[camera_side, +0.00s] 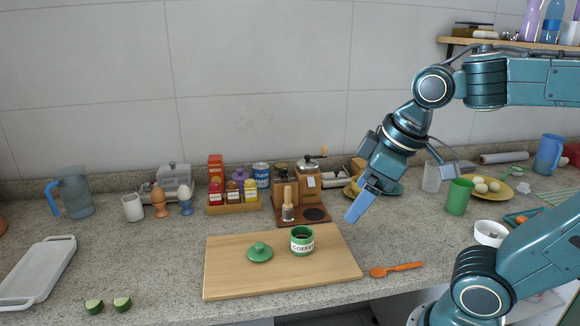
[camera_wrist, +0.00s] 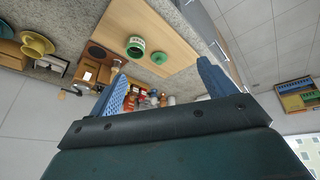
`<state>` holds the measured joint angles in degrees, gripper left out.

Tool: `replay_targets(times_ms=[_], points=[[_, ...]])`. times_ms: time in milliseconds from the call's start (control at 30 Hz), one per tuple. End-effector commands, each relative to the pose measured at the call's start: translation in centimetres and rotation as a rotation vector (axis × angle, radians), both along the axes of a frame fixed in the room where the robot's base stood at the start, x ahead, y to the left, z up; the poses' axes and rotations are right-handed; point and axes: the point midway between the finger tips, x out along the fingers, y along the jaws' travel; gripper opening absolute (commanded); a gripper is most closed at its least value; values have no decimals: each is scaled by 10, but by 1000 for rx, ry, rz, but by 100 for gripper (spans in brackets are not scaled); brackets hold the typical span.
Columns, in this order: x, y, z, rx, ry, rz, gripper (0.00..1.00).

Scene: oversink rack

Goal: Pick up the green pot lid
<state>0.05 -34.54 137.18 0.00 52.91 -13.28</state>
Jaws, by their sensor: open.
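In the wrist view the lid (camera_wrist: 159,58) is beside the coffee pot (camera_wrist: 135,47) on the board. My gripper (camera_side: 358,208) is open and empty, above the counter and up to the right of the lid. In the wrist view its two blue fingers are spread wide (camera_wrist: 160,78), with nothing between them touching.
An orange spoon (camera_side: 396,269) lies right of the board. A green cup (camera_side: 458,197) is at right. The board's left part is clear.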

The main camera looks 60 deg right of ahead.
Motion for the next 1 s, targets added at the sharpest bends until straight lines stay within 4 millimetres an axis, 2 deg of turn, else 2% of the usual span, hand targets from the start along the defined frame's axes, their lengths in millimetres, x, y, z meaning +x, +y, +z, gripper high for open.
replay_targets(times_ms=[233,533,767,1000], points=[[46,-1,5,-108,85,265,83],[104,-1,-2,-211,178,606,83],[148,-2,-19,-268,242,874,83],[193,-2,-46,-306,297,1160,83]])
